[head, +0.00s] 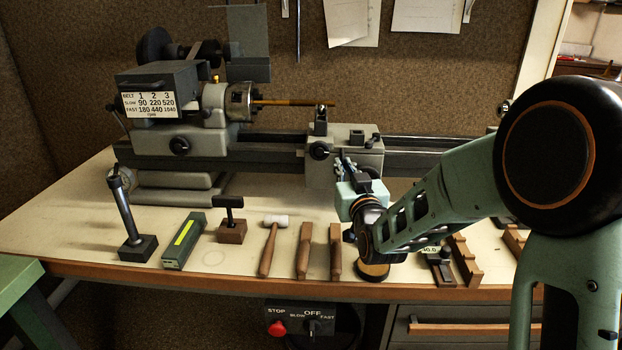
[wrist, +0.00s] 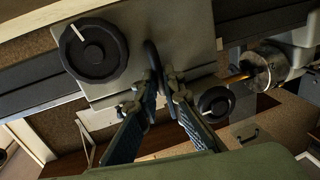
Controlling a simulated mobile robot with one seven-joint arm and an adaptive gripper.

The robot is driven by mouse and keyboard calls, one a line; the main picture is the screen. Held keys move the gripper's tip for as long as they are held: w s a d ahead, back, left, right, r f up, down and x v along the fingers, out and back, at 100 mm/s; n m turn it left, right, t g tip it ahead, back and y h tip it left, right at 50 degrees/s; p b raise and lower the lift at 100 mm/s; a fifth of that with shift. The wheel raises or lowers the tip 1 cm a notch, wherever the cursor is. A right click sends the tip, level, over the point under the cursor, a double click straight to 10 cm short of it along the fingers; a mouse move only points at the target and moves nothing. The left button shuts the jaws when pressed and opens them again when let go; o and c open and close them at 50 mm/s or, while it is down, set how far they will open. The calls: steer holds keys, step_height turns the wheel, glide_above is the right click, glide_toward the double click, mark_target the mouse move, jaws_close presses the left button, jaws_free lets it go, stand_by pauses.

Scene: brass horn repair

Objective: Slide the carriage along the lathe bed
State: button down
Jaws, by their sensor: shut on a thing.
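The grey carriage (head: 368,158) sits on the dark lathe bed (head: 425,162), right of the headstock and below the free end of the brass-coloured rod (head: 290,103). In the wrist view the carriage's grey face (wrist: 190,35) fills the upper middle, with a large black handwheel (wrist: 95,50) and the bed (wrist: 30,78) at left. My gripper (head: 350,168) is at the carriage's front. In the wrist view my gripper (wrist: 163,84) is shut on a thin dark handle (wrist: 152,58) on the carriage. Its grip is partly hidden by the fingers.
The chuck (head: 238,102) is left of the carriage. Bare bed extends to its right, partly behind my arm.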

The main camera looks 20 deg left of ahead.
steer(key=w+d, duration=0.3)
steer(key=d, duration=0.9)
steer(key=w+d+b, duration=0.1)
steer(key=w+d, duration=0.2)
steer(key=d, duration=0.9)
steer(key=shift+d, duration=0.3)
steer(key=c, duration=2)
jaws_free()
steer(key=shift+a, duration=0.15)
steer(key=shift+c, duration=0.2)
steer(key=shift+s, duration=0.1)
steer(key=v, duration=1.2)
